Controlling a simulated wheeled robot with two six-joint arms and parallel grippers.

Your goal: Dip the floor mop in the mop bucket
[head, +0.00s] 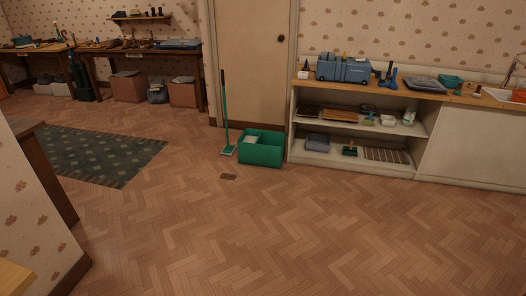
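A floor mop (225,115) with a dark upper handle and a green lower handle stands almost upright in front of the door. Its pale green head (227,150) rests on the floor just left of a green bucket (260,154). The bucket is a box shape and stands on the floor between the door and the open shelf unit. Something pale shows inside its left part. The mop head appears to be outside the bucket; I cannot tell whether they touch. Neither of my grippers is in view.
The herringbone floor (290,230) in front of the bucket is clear except for a small brown patch (228,177). A dark patterned rug (95,155) lies left. A shelf unit (290,125) stands right of the bucket. A wall corner (35,215) juts in at lower left.

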